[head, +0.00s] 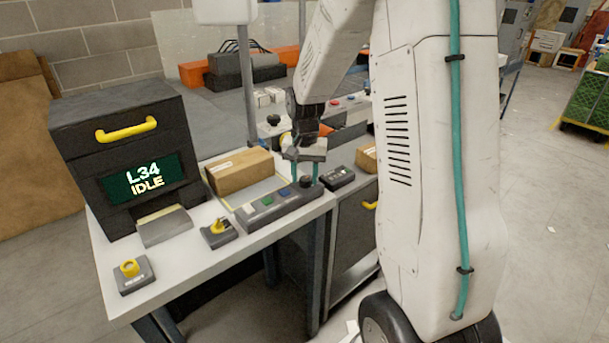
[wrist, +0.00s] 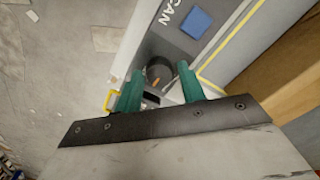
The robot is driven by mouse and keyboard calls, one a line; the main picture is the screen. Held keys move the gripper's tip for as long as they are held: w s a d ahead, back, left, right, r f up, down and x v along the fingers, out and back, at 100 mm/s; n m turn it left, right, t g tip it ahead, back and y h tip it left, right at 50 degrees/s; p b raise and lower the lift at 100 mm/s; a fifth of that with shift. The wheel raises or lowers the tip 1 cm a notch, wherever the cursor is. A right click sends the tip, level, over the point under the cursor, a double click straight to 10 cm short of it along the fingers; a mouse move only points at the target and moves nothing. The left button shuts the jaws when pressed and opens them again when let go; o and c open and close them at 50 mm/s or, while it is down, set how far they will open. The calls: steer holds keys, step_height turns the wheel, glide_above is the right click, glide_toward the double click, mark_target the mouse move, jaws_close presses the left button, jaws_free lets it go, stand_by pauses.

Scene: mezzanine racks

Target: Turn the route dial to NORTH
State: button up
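A dark round dial (head: 305,181) sits at the right end of a grey control panel (head: 243,222) on the white table. In the wrist view the dial (wrist: 159,70) shows an orange mark on its near side. No NORTH label is readable in either view. My gripper (head: 305,172) points down over this end of the panel. Its teal fingers are apart, and in the wrist view the gripper (wrist: 160,72) has the dial between its fingertips. I cannot tell whether either finger touches the dial.
The panel carries a blue button (wrist: 196,22) and other buttons beside the dial. A cardboard box (head: 240,171) lies just behind the panel.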

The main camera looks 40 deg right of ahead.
mark_target(305, 179)
steer(key=shift+o, duration=0.5)
step_height(305, 179, up, 8)
steer(key=shift+f, duration=0.1)
stand_by(0.5)
steer(key=shift+s, duration=0.2)
steer(key=s+a+r+n, duration=0.3)
steer(key=s+a, duration=0.2)
steer(key=s, duration=0.4)
steer(key=s+a+r+n+t, duration=0.1)
steer(key=s+a+r+n, duration=0.1)
steer(key=s+a, duration=0.4)
steer(key=s+a+r+n, duration=0.3)
steer(key=s+a, duration=0.2)
steer(key=s, duration=0.7)
steer(key=shift+a+r+n, duration=0.15)
steer(key=shift+r+n, duration=0.2)
steer(key=shift+n, duration=0.05)
